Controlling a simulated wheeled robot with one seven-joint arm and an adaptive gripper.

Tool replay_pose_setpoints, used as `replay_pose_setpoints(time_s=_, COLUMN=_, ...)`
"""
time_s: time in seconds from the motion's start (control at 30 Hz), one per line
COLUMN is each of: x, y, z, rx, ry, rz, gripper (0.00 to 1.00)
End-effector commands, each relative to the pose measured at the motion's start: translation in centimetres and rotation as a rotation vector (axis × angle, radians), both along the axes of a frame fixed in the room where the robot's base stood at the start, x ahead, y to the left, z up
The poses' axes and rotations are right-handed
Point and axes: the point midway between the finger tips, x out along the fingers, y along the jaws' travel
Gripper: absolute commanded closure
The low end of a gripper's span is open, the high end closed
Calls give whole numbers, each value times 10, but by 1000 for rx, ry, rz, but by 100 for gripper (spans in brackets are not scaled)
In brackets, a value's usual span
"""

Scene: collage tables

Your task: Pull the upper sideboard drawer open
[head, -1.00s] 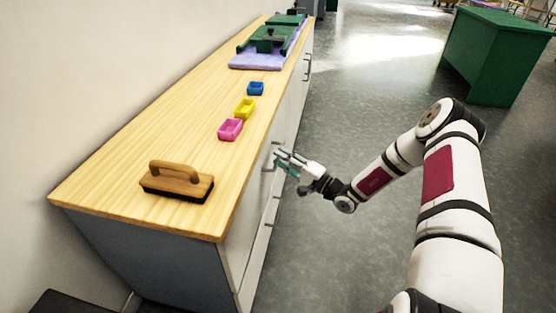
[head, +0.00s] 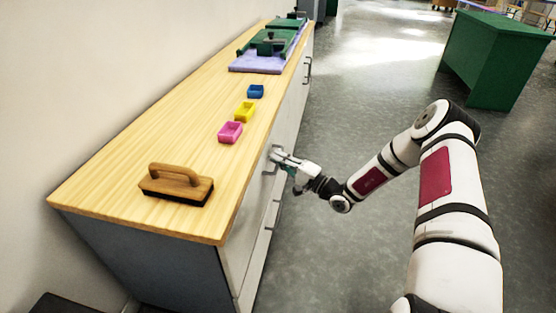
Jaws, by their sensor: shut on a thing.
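The sideboard (head: 120,203) stands at the left with a light wood top and pale drawer fronts facing right. The upper drawer (head: 246,205) looks closed, its front flush with the sideboard's face. Its handle (head: 268,172) is a grey bar on that front. My gripper (head: 277,157) is at this handle, shut on it. The fingers partly hide the handle. More handles (head: 276,212) show lower down on the front.
A green table (head: 482,62) stands at the back right. The grey floor (head: 345,110) between is clear.

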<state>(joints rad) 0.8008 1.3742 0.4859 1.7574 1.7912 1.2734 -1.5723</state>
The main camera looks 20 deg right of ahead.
Motion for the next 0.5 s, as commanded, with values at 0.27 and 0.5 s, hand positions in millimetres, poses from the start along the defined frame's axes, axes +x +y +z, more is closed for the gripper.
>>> replay_pose_setpoints(time_s=0.27, x=-23, y=-41, z=0, rx=-1, ry=3, rz=-5, gripper=100)
replay_pose_setpoints(time_s=0.5, x=-61, y=-106, z=-1, rx=-2, ry=3, rz=-6, gripper=100)
